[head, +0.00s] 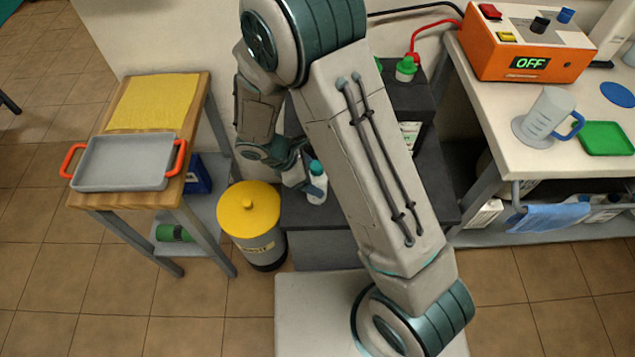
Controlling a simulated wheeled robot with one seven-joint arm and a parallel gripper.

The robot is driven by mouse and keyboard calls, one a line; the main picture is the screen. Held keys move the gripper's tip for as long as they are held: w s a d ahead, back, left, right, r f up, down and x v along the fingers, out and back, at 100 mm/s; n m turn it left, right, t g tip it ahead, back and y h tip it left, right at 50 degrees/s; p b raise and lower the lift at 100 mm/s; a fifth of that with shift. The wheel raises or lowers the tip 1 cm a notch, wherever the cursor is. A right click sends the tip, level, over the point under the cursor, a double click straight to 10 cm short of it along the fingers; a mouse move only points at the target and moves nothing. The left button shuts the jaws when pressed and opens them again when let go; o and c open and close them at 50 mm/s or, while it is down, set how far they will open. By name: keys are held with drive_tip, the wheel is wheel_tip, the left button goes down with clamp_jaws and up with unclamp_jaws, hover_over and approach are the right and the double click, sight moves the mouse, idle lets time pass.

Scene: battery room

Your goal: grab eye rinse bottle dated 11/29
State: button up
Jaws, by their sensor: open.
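A small white bottle with a teal cap (317,186) stands on the dark grey shelf, just left of my forearm. A second white shape (294,177) shows right beside it, under my gripper; I cannot tell whether it is another bottle. No date can be read on either from here. My gripper (298,158) is open, at the left of the bottle's cap and close to it. I cannot tell whether it touches anything. My arm hides much of the shelf.
A yellow-lidded bin (249,209) stands left of the shelf. A wooden side table (191,118) holds a grey tray with red handles (124,163). At right, a white bench (510,150) carries an orange OFF unit (527,45) and a measuring jug (549,114). A green-capped battery post (405,70) is behind my arm.

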drive_tip(key=c, duration=1.2)
drive_tip(key=shift+r, duration=0.15)
